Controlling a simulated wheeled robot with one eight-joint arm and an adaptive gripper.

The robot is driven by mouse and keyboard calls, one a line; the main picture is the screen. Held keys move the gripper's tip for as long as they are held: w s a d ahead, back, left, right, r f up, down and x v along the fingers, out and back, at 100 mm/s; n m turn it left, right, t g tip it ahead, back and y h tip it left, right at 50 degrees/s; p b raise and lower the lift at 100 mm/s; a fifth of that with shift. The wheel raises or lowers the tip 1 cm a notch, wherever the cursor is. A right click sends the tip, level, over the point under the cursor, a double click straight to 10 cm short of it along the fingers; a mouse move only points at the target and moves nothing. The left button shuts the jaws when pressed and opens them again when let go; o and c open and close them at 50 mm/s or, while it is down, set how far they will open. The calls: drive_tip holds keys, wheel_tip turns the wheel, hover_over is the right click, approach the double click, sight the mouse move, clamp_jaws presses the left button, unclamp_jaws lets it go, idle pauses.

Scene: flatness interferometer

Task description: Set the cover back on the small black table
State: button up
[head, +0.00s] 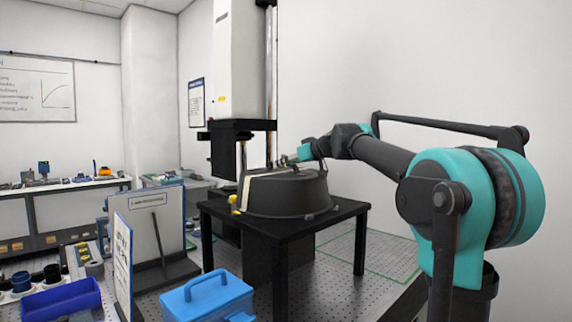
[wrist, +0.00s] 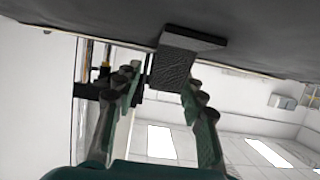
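The cover (head: 290,197) is a dark, round, drum-like shell over the small black table (head: 348,209). Its base is at or very near the tabletop; I cannot tell whether it rests fully there. My gripper (head: 284,160) is at the cover's top, partly hidden by the cover and my arm. In the wrist view the cover (wrist: 75,32) fills the top edge, with its grey block-like handle (wrist: 175,62) between the fingertips of my gripper (wrist: 164,84).
A tall white instrument column (head: 238,60) stands behind the table. A blue toolbox (head: 207,299) is in front, a blue bin (head: 60,303) at lower left, and upright sign panels (head: 122,262) between. The perforated bench right of the table is clear.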

drive_tip(key=shift+r, duration=0.1)
drive_tip(key=shift+s+d+r, duration=0.1)
drive_tip(key=shift+s+d, duration=0.1)
drive_tip(key=shift+d, duration=0.05)
drive_tip(key=v, duration=1.1)
drive_tip(key=shift+s+d, duration=0.1)
drive_tip(key=shift+s, duration=0.05)
idle(0.8)
